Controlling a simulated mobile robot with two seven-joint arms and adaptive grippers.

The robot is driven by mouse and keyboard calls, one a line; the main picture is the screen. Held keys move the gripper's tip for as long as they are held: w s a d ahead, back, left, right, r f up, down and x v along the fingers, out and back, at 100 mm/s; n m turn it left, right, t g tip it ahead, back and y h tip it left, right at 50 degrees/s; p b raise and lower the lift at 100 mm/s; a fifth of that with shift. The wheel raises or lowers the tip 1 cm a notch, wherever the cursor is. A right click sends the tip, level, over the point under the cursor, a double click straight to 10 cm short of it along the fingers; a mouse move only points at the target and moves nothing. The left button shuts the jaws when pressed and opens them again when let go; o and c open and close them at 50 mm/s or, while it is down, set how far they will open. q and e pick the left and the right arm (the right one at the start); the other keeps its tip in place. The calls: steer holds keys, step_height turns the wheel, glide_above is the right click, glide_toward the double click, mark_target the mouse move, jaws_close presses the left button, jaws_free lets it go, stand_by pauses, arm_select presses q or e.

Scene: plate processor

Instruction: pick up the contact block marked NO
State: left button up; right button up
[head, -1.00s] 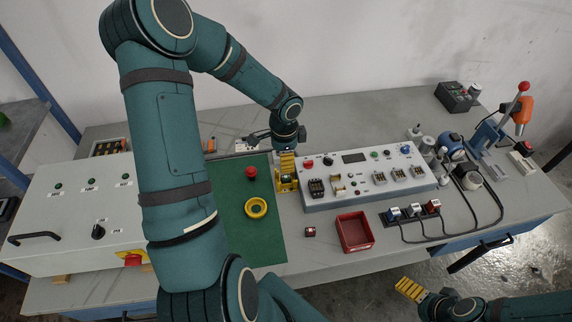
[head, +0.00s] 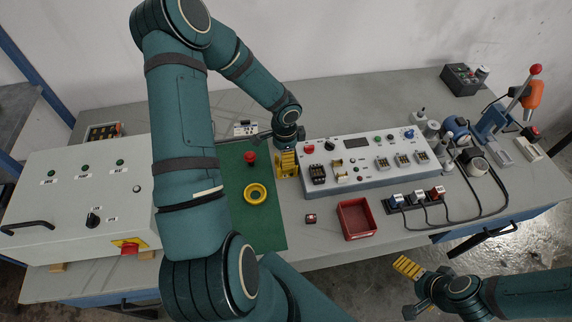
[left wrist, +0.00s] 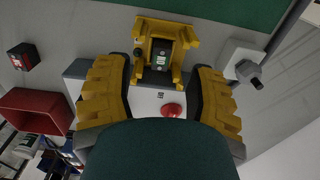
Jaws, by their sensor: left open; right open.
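My left gripper (head: 287,158) points down over a yellow holder between the green mat and the control panel. In the left wrist view its fingers (left wrist: 160,72) are open, one on each side of the yellow holder (left wrist: 183,45). A dark contact block with a green-and-white label (left wrist: 160,58) sits in the holder; its lettering is too small to read. I see a gap between fingers and block. A second small dark block with a red top (head: 310,218) lies on the table and also shows in the left wrist view (left wrist: 22,57). My right gripper (head: 410,287) is open and empty off the table's front edge.
The control panel (head: 365,179) stands close right of the holder. A red mushroom button (head: 250,158) and yellow ring (head: 255,193) are on the green mat (head: 262,232). A red bin (head: 357,219) is nearer the front. A grey cabinet (head: 60,225) fills the left.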

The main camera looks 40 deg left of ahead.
arm_select(q)
steer(key=f, duration=0.4)
steer(key=shift+w+f, duration=0.2)
steer(key=shift+f, duration=0.15)
